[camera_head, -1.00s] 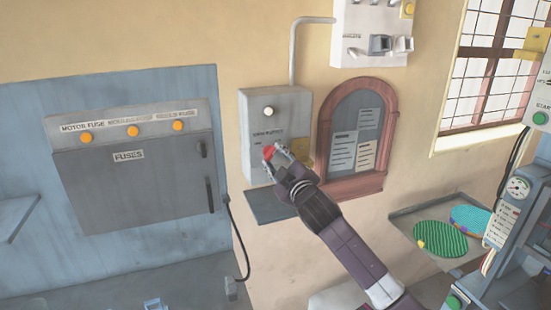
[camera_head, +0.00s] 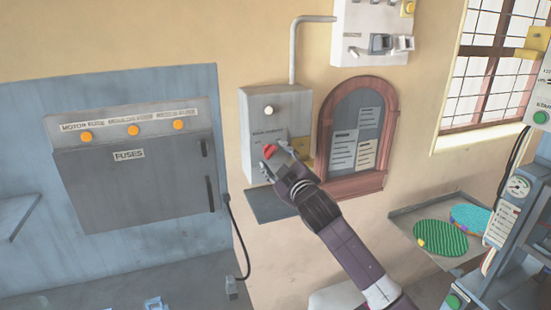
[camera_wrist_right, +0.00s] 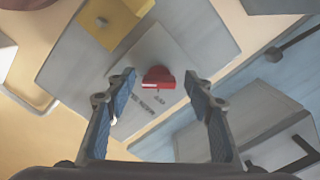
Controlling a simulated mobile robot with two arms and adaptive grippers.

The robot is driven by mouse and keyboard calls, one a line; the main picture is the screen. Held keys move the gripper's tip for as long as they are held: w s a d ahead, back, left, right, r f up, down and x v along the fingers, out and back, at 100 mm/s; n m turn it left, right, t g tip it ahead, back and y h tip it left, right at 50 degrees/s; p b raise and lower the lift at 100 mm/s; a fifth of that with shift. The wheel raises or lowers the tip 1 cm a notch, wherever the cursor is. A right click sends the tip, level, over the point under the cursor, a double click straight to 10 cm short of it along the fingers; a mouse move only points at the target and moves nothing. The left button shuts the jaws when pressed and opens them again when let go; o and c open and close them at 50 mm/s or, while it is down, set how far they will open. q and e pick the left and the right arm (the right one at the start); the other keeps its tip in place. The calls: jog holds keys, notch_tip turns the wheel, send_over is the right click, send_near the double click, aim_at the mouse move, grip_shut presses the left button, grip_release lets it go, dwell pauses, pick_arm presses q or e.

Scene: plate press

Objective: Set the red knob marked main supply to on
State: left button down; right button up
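The red knob (camera_head: 269,151) is on the front of a grey wall box (camera_head: 253,112), below a small label. In the right wrist view the knob (camera_wrist_right: 158,78) has a white line along its lower edge, and dark lettering stands beside it on the plate. My right gripper (camera_head: 275,156) is at the front of the box, just to the lower right of the knob. In the wrist view its two fingers (camera_wrist_right: 160,80) are spread wide, one on each side of the knob, with a gap on both sides. My left gripper is not in view.
A small shelf (camera_head: 272,206) juts out below the box. An arched notice board (camera_head: 327,133) is close on the right. A grey fuse cabinet (camera_head: 130,190) hangs at the left.

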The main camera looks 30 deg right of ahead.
jog(key=v, duration=1.2)
jog(key=shift+d+f, duration=0.1)
dwell(0.7)
